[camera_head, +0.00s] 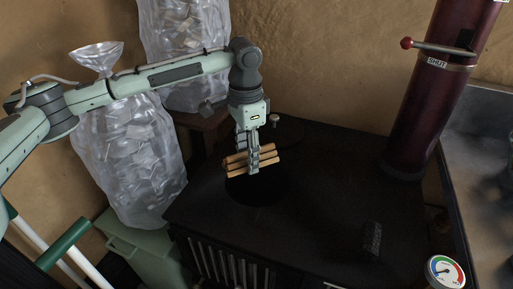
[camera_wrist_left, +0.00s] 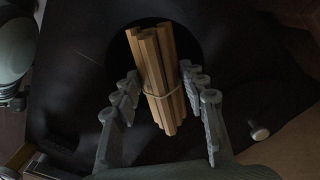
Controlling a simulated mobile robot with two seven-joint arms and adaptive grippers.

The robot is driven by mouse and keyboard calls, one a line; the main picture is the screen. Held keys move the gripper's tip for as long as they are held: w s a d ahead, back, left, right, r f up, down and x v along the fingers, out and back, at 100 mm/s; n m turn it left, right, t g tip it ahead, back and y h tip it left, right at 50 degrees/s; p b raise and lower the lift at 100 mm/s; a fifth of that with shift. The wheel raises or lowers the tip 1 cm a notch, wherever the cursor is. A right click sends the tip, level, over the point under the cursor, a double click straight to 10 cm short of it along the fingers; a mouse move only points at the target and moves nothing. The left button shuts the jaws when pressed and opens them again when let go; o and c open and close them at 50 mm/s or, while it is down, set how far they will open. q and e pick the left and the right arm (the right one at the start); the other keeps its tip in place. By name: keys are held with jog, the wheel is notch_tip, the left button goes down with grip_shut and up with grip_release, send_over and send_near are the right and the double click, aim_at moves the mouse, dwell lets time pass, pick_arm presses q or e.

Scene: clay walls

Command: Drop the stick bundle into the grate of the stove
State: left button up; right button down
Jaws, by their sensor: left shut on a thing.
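The stick bundle (camera_head: 236,162), several tan sticks tied with a band, is held roughly level by my left gripper (camera_head: 253,165). My left gripper points down and is shut on it. In the left wrist view the bundle (camera_wrist_left: 160,78) lies between the two fingers, with its band near the fingertips. The black stove (camera_head: 325,190) is below. A round dark opening (camera_head: 257,192) in its top lies beneath the bundle; it also shows behind the sticks in the left wrist view (camera_wrist_left: 200,48). The inside of the opening is too dark to make out. My right gripper is out of view.
A dark red flue pipe (camera_head: 436,100) with a red-knobbed handle (camera_head: 440,47) rises at the right of the stove. A pale knob (camera_head: 274,118) stands behind the opening. A small black object (camera_head: 372,238) sits at front right. Clear plastic-like bags (camera_head: 130,160) stand left.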

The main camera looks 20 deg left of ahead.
pick_arm(q)
jog(key=shift+f, duration=2.8)
jog(key=o, duration=1.3)
jog(key=shift+c, duration=0.2)
notch_tip(320, 180, up, 12)
jog(key=shift+r, duration=0.1)
jog(key=shift+f, duration=4.3)
